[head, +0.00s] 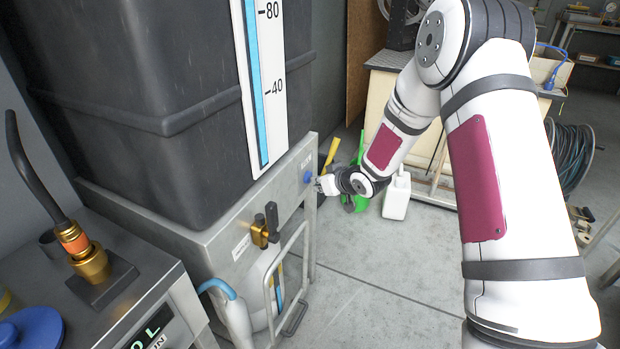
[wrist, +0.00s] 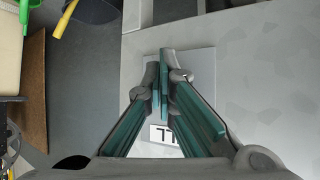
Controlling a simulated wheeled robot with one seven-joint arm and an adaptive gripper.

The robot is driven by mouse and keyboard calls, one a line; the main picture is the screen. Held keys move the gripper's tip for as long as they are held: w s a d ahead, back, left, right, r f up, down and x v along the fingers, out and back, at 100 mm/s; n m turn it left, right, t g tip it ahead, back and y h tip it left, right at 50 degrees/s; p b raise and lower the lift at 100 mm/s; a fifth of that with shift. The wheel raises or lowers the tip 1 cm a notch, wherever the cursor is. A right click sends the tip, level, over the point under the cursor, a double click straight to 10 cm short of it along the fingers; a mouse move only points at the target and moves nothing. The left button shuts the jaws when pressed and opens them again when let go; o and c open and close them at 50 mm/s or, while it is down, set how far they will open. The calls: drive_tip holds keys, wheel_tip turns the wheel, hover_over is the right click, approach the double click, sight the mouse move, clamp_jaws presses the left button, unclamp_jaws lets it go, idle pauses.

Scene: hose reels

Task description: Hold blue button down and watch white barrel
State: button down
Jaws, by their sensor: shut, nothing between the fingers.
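The blue button (head: 308,177) sits on the right end of the steel frame's front panel, below the dark tank. My gripper (head: 319,184) is shut and empty, with its fingertips right beside the button; I cannot tell whether they touch it. In the wrist view the shut green-padded fingers (wrist: 163,62) point at the grey panel beside a partly covered label (wrist: 166,135), and the button is hidden. The white barrel (head: 238,318) stands under the frame, partly hidden by the frame and a metal trolley, with a blue hose at its top.
The dark tank (head: 160,90) carries a level gauge (head: 262,80) whose blue column runs up past 80. A brass valve with a dark handle (head: 265,228) sticks out of the panel. A white jug (head: 397,196) stands on the floor behind my arm. Open floor (head: 385,285) lies right of the frame.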

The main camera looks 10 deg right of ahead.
drive_tip(key=shift+s+d, duration=0.4)
drive_tip(key=shift+d, duration=0.1)
drive_tip(key=shift+s+d+p, duration=0.35)
drive_tip(key=shift+s+d, duration=0.4)
drive_tip(key=shift+d, duration=0.3)
drive_tip(key=shift+s+d+p, duration=0.35)
drive_tip(key=shift+s+d, duration=0.4)
drive_tip(key=shift+d, duration=0.25)
drive_tip(key=shift+r, duration=0.1)
